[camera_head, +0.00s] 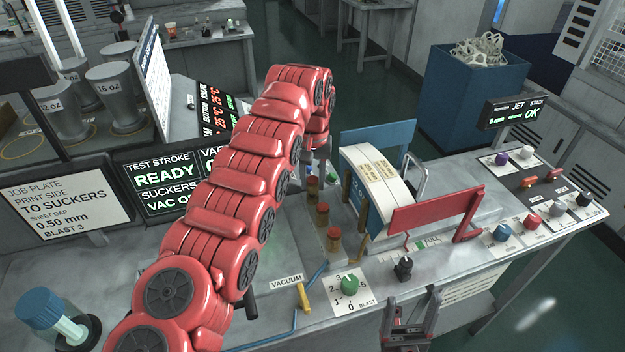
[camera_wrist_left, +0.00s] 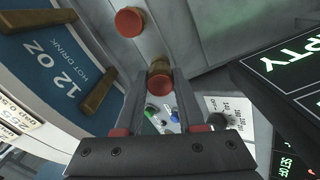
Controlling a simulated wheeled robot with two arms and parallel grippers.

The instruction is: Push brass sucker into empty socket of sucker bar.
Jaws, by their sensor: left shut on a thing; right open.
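A brass sucker (camera_wrist_left: 160,82) with a red tip sits between the fingertips of my left gripper (camera_wrist_left: 160,76) in the left wrist view; the gripper is shut on it. In the head view my left gripper (camera_head: 316,170) is at the far end of the row of suckers, partly behind my red arm. The sucker bar (camera_wrist_left: 180,45) runs past the fingertips; another red-tipped sucker (camera_wrist_left: 128,22) stands on it. In the head view two nearer suckers (camera_head: 322,213) (camera_head: 333,238) stand in line. The empty socket cannot be made out, nor how deep the held sucker sits. My right gripper (camera_head: 408,325) is open and empty at the front edge.
A black display (camera_head: 165,180) reads "READY". A green dial (camera_head: 349,284) and black knob (camera_head: 403,267) are in front.

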